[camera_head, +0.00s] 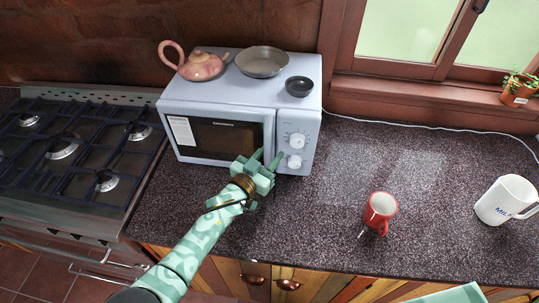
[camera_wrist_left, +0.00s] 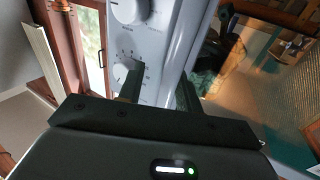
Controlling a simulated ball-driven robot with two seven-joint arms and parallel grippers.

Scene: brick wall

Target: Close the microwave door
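The white microwave (camera_head: 215,95) stands on the counter against the brick wall. Its door (camera_head: 225,138), with a dark window, looks flush with the front, though I cannot tell if a small gap is left. My left gripper (camera_head: 268,157) is at the lower right part of the door, by the control panel (camera_head: 296,140). In the left wrist view the fingers of the left gripper (camera_wrist_left: 160,88) are apart, near the panel's knobs (camera_wrist_left: 128,75) and the upright edge or handle (camera_wrist_left: 185,45) beside the door. I cannot tell if they touch it.
A pink teapot (camera_head: 200,67), a pan (camera_head: 262,61) and a dark bowl (camera_head: 299,86) stand on the microwave. The stove (camera_head: 70,145) is to the left. A red mug (camera_head: 379,212) and a white mug (camera_head: 505,200) stand right. The counter between is clear.

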